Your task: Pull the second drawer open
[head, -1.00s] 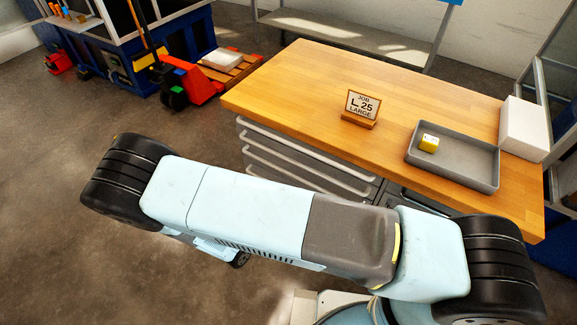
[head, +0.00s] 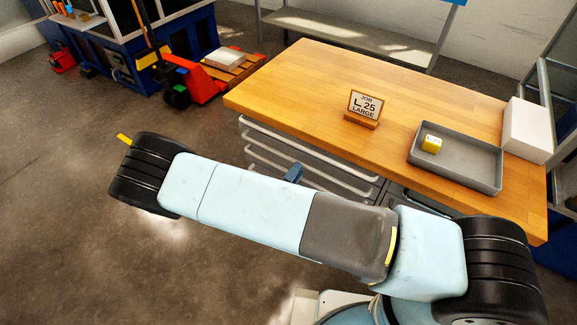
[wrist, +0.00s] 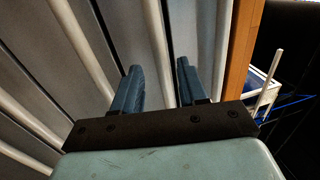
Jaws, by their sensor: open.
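A grey drawer unit stands under the wooden bench top, its long pale handle bars stacked one below another in the head view. In the wrist view they run lengthwise, with the bench edge at the right. The second drawer's handle (wrist: 154,35) is the second bar from that edge. My gripper (wrist: 158,78) is open, its two blue fingers apart on either side of this bar's line. No contact shows, and I cannot tell how deep the fingers reach. In the head view a blue part of my gripper (head: 293,173) shows before the drawer fronts; my arm hides the rest. The drawers look closed.
On the bench top (head: 300,85) are a job sign (head: 364,106), a grey tray (head: 470,165) with a yellow block (head: 431,144), and a white box (head: 527,130). A red pallet jack (head: 202,84) stands at the back left. The floor at left is clear.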

